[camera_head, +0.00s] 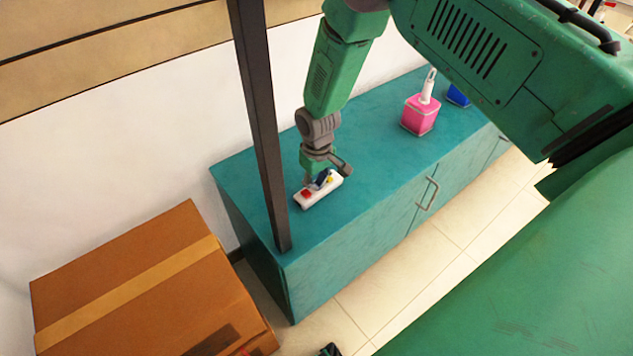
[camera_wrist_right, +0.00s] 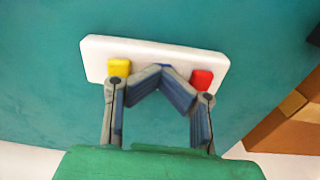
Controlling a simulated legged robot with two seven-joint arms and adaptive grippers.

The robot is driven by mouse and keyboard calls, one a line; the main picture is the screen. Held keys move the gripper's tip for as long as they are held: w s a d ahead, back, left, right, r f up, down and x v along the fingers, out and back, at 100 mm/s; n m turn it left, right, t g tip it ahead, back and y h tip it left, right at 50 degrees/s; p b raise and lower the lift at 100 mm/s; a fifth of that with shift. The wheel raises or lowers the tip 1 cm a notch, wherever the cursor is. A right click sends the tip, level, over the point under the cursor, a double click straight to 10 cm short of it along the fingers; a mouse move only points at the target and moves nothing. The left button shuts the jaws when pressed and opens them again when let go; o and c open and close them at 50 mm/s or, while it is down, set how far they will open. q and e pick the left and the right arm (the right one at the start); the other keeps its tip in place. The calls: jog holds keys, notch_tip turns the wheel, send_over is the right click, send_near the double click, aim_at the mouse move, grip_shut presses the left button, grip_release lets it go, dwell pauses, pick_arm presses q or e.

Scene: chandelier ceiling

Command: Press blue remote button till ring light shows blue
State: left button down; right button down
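The white remote (camera_head: 317,190) lies on the teal cabinet top, with a red button (camera_head: 307,194) at one end and a yellow button at the other. In the right wrist view the remote (camera_wrist_right: 155,49) shows its yellow button (camera_wrist_right: 118,67) and red button (camera_wrist_right: 201,79). A bit of the blue button (camera_wrist_right: 164,67) shows between them, mostly hidden by my fingertips. My right gripper (camera_wrist_right: 161,76) has its fingertips together over the blue button; I cannot tell whether they touch it. The right gripper (camera_head: 320,176) is over the remote in the head view. No ring light is visible. My left gripper is not seen.
A dark upright post (camera_head: 259,120) stands at the near left of the teal cabinet (camera_head: 370,135). A pink box-like holder (camera_head: 420,115) and a blue one (camera_head: 458,96) stand farther right on the top. A cardboard box (camera_head: 150,290) is at lower left.

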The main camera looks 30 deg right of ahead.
jog(key=shift+s+r+p, duration=0.25)
jog(key=shift+p, duration=0.15)
jog(key=r+p, duration=0.2)
jog(key=r, duration=0.1)
jog(key=r+p, duration=0.1)
jog(key=shift+w+r+p, duration=0.15)
jog(key=shift+w+p, duration=0.1)
jog(key=shift+p, duration=0.05)
notch_tip(320, 180, up, 9)
dwell(2.0)
